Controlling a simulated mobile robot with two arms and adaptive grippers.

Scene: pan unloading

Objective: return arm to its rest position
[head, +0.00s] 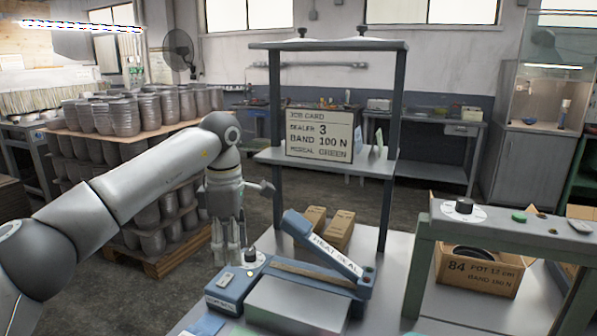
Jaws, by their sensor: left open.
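My left arm comes in from the left edge, rises to an elbow and bends down. My left gripper (229,257) hangs at its end with its fingers pointing down. The fingers are apart and no object shows between them. My right gripper is not in view.
A job card (319,136) stands on the shelf frame (388,166) at the back of the table. Cardboard boxes (339,230) stand behind the sealer. Stacked pots (160,107) fill the left.

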